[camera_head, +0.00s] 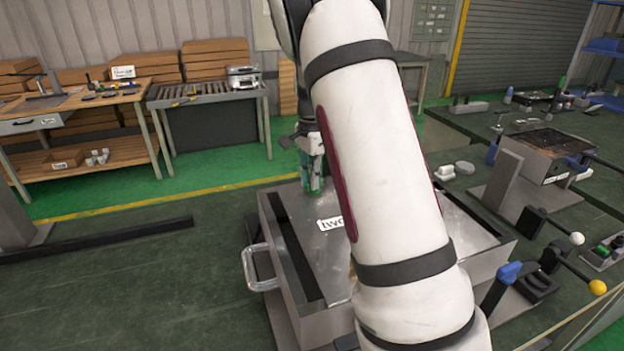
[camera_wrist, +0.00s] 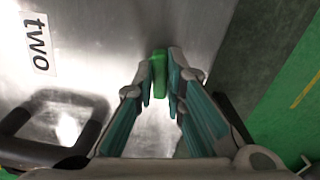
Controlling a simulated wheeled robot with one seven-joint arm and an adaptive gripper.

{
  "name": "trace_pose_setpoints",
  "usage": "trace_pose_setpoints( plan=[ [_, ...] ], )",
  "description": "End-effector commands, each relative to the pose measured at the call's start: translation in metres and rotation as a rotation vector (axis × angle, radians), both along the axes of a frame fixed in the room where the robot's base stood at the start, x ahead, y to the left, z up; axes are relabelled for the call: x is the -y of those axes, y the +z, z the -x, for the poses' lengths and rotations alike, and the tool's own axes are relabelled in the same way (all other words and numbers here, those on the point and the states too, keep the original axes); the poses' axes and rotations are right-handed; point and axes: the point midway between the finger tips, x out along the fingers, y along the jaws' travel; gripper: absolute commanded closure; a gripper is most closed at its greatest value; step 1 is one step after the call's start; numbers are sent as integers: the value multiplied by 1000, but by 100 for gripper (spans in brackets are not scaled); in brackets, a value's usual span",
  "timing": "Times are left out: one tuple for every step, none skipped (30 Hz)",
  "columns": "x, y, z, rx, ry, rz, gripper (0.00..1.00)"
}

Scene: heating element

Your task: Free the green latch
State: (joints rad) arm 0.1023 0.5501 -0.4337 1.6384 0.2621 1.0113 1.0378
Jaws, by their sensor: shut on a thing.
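The green latch (camera_wrist: 159,72) shows in the wrist view at the edge of a metal box lid, between my fingertips. My gripper (camera_wrist: 162,88) is shut on it, one finger on each side. In the head view my gripper (camera_head: 314,186) points down at the far left corner of the metal box (camera_head: 300,262). My own arm hides the middle and much of the right of the box there. The lid carries a white label reading "two" (camera_wrist: 39,43). It lies flat on the box.
Levers with a yellow knob (camera_head: 597,287) and a white knob (camera_head: 577,238) stand at the right. A wooden workbench (camera_head: 75,103) is at the back left.

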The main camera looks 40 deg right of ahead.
Motion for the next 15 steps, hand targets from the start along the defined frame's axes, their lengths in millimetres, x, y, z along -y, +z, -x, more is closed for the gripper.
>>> trace_pose_setpoints(
  plan=[
    [0, 1, -1, 2, -30, 1, 100],
    [0, 1, -1, 2, -49, 0, 100],
    [0, 1, -1, 2, -71, 0, 100],
    [0, 1, -1, 2, -88, 0, 100],
    [0, 1, -1, 2, -102, 1, 100],
    [0, 1, -1, 1, -121, 1, 100],
    [0, 1, -1, 1, -133, 1, 100],
    [0, 1, -1, 1, -145, 1, 100],
    [0, 1, -1, 1, -158, 1, 100],
    [0, 1, -1, 1, -166, 1, 100],
    [0, 1, -1, 1, -175, 1, 100],
    [0, 1, -1, 1, -184, 1, 100],
    [0, 1, -1, 1, -190, 0, 100],
    [0, 1, -1, 1, -194, 0, 100],
    [0, 1, -1, 1, -199, 0, 100]
  ],
)
